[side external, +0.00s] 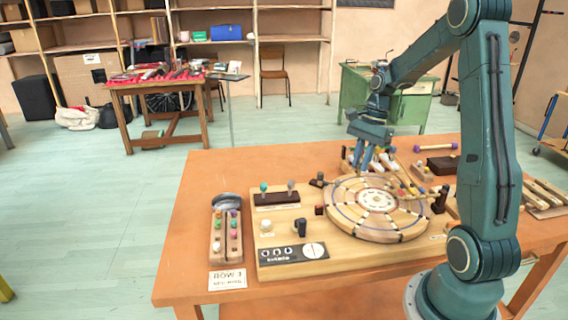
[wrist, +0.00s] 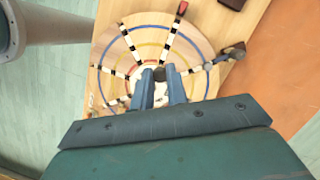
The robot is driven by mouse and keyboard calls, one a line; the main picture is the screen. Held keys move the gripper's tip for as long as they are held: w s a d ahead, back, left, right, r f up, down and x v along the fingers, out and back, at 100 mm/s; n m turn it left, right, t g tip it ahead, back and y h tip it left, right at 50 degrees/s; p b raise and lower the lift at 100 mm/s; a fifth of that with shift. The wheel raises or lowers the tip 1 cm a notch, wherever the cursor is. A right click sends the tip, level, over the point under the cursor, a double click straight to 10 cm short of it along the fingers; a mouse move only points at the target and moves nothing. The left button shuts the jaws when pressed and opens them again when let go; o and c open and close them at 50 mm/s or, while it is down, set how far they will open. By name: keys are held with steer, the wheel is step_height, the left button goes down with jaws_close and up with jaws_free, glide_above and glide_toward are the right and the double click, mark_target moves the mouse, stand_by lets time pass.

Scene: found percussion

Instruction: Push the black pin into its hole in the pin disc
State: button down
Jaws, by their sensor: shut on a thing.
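The pin disc (side external: 347,219) is a round pale wooden disc with coloured rings, dark-and-white radial rows and a white centre. It lies on a wooden board, and the wrist view shows it too (wrist: 126,50). My gripper (side external: 366,166) is above the disc's far side in the side view. In the wrist view my gripper (wrist: 160,75) is shut on a small dark piece, the black pin (wrist: 159,74), between its fingertips. The pin's lower end and its hole are hidden, and I cannot tell whether the pin touches the disc.
A rack of coloured pegs (side external: 217,240) stands at the table's left. The wooden board (side external: 262,225) carries knobs and a dark switch panel (side external: 290,254). A dark lever (side external: 439,199) stands at the disc's right edge. The orange table (side external: 190,200) is bare along its left edge.

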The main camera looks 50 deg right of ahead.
steer(key=shift+s+d+f, duration=0.15)
steer(key=shift+s+f, duration=0.2)
steer(key=shift+f, duration=0.4)
steer(key=shift+f, duration=0.1)
glide_above(355, 204)
steer(key=d, duration=0.2)
steer(key=shift+d+x, duration=0.2)
steer(key=shift+x, duration=0.7)
steer(key=shift+d+x, duration=0.2)
steer(key=shift+x, duration=0.7)
steer(key=shift+d+x, duration=0.2)
steer(key=shift+x, duration=0.7)
steer(key=shift+s+f, duration=0.15)
steer(key=shift+f, duration=1.6)
steer(key=c, duration=1.3)
jaws_free()
